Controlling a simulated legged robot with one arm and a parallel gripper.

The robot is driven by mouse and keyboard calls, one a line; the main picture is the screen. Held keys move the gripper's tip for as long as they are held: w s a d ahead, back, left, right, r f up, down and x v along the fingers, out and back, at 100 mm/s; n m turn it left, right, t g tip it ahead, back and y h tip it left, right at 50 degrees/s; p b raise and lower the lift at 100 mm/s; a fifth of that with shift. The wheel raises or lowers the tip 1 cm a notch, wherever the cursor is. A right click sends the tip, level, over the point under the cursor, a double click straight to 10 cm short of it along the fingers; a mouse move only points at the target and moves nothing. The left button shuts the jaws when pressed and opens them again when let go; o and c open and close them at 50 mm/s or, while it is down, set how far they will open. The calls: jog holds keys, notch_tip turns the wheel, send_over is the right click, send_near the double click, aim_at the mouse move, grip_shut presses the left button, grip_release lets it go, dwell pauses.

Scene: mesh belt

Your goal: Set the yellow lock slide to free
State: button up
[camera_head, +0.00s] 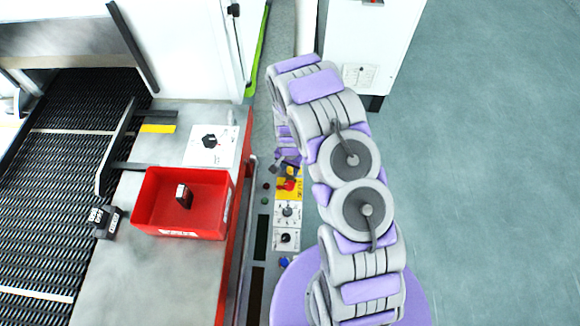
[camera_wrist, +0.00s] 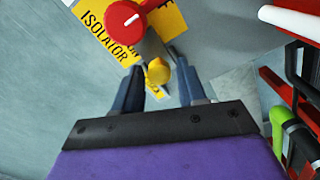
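A small yellow knob-like piece, which looks like the lock slide (camera_wrist: 158,71), shows in the wrist view beside a red isolator knob (camera_wrist: 125,19). A yellow label lies under the slide, but its text and the slide's setting cannot be read. My gripper (camera_wrist: 158,74) is open, its two dark fingers on either side of the yellow piece with a visible gap to each. In the head view, my gripper (camera_head: 285,163) is just above the red knob (camera_head: 289,185) on its yellow plate (camera_head: 297,194); my arm partly hides that area, and the slide is not clear there.
Two dark dials (camera_head: 287,211) on white plates sit below the isolator on the narrow panel. A red bin (camera_head: 152,205) holding a small dark item stands left, beside the mesh belt (camera_head: 50,160). In the wrist view, a green part (camera_wrist: 290,128) and red and black bars are at right.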

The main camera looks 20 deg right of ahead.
grip_shut()
jog(key=shift+w, duration=0.15)
jog(key=shift+w+d, duration=0.3)
jog(key=shift+w, duration=0.45)
jog(key=shift+w+d, duration=0.25)
jog(key=shift+w, duration=0.5)
jog(key=shift+w+r, duration=0.1)
jog(key=shift+w, duration=0.1)
jog(key=shift+o, duration=1.4)
grip_release()
